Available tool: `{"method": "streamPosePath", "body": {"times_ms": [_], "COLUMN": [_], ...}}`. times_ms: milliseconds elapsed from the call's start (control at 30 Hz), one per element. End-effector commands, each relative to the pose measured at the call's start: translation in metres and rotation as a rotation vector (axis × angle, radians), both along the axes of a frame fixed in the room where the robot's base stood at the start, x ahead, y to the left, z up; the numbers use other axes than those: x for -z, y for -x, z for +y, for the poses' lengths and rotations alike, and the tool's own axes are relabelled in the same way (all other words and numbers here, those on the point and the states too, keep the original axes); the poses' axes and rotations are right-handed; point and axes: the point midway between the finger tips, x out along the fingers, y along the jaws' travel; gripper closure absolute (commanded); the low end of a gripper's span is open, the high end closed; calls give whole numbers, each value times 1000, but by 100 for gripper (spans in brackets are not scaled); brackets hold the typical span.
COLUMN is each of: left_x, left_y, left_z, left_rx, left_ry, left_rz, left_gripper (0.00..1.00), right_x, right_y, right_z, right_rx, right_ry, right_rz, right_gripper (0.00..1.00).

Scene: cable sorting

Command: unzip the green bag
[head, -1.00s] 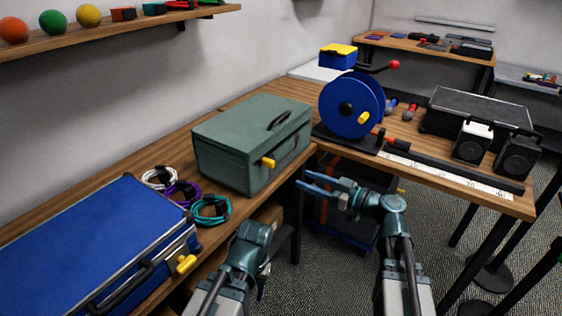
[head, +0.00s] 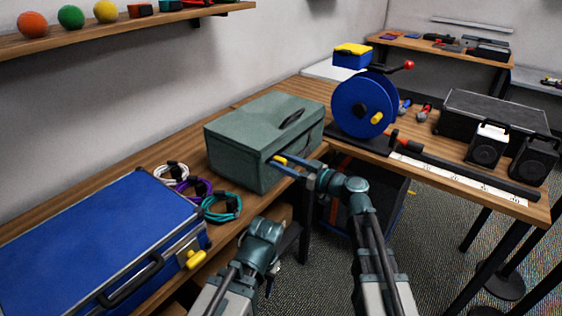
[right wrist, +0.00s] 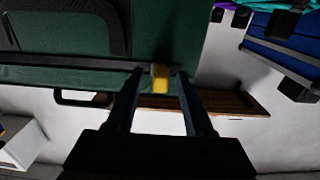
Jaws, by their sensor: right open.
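The green bag (head: 247,134) stands on the wooden table, closed, with a dark handle on its lid. Its yellow zipper pull (head: 280,161) is on the front side. My right gripper (head: 284,164) is at the bag's front, its blue fingers at the pull. In the right wrist view the yellow pull (right wrist: 160,78) lies between the tips of the two open fingers (right wrist: 157,80), at the end of a dark zipper line. I cannot tell whether the fingers touch it. My left arm shows at the bottom centre of the head view; its fingers cannot be made out clearly.
A blue case (head: 95,240) with a yellow latch lies at the left. White, purple and teal cable coils (head: 221,207) lie between it and the bag. A blue cable reel (head: 362,105) stands to the right.

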Motion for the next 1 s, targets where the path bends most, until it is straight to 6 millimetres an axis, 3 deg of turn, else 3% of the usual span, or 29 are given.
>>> {"method": "streamPosePath", "body": {"times_ms": [467, 767, 1000], "left_x": [0, 0, 0], "left_y": [0, 0, 0], "left_z": [0, 0, 0], "left_rx": [0, 0, 0], "left_ry": [0, 0, 0], "left_rz": [0, 0, 0], "left_gripper": [50, 50, 50], "right_x": [0, 0, 0], "right_y": [-7, -7, -7], "right_z": [10, 10, 10], "right_rx": [0, 0, 0], "right_ry": [0, 0, 0], "right_rz": [0, 0, 0], "right_gripper": [48, 100, 100]}}
